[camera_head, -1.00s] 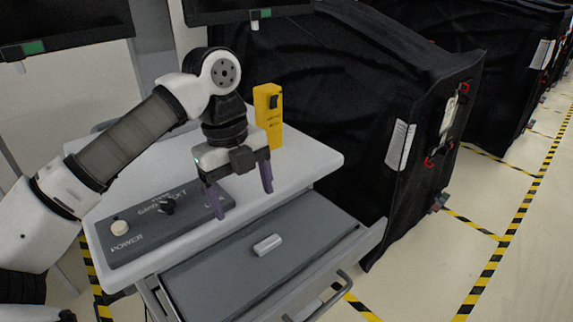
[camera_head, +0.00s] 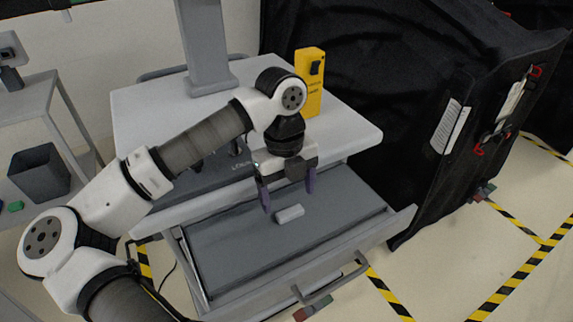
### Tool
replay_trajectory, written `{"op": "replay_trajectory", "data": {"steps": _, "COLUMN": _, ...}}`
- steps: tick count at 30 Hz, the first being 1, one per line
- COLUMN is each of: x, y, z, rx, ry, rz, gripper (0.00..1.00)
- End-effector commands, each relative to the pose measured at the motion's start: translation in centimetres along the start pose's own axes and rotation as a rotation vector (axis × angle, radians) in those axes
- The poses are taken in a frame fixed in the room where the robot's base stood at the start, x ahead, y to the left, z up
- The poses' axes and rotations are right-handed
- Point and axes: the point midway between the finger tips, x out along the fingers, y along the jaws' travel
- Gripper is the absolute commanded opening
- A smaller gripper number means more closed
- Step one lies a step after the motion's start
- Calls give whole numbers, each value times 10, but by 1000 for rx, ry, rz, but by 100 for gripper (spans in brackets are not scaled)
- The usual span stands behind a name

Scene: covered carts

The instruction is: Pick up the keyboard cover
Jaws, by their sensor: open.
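The keyboard cover (camera_head: 240,252) appears to be the flat grey panel lying in the pulled-out drawer of the white cart. A small light-grey block-like handle (camera_head: 290,214) stands up from its middle. My gripper (camera_head: 288,199) points down with its two purple fingers apart and nothing seen between them. The fingertips are just above and behind the handle in the picture, one toward each end of it. I cannot tell the exact height gap or whether they touch the panel. The panel's back part is hidden under the cart top and behind my gripper.
The drawer has a curved grey front handle (camera_head: 332,280). A yellow box (camera_head: 310,82) stands on the cart top (camera_head: 350,122), beside my wrist. A dark control panel (camera_head: 205,172) is partly hidden by my arm. A black-covered cart (camera_head: 415,120) stands close on the right.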

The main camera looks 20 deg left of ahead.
Motion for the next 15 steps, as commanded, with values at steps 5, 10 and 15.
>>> {"op": "replay_trajectory", "data": {"steps": 5, "x": 26, "y": 0, "z": 0, "rx": 0, "ry": 3, "rz": -1, "gripper": 80}}
{"op": "replay_trajectory", "data": {"steps": 10, "x": 40, "y": 0, "z": 0, "rx": -1, "ry": 0, "rz": 0, "gripper": 80}}
{"op": "replay_trajectory", "data": {"steps": 15, "x": 43, "y": 0, "z": 0, "rx": 0, "ry": -1, "rz": -1, "gripper": 80}}
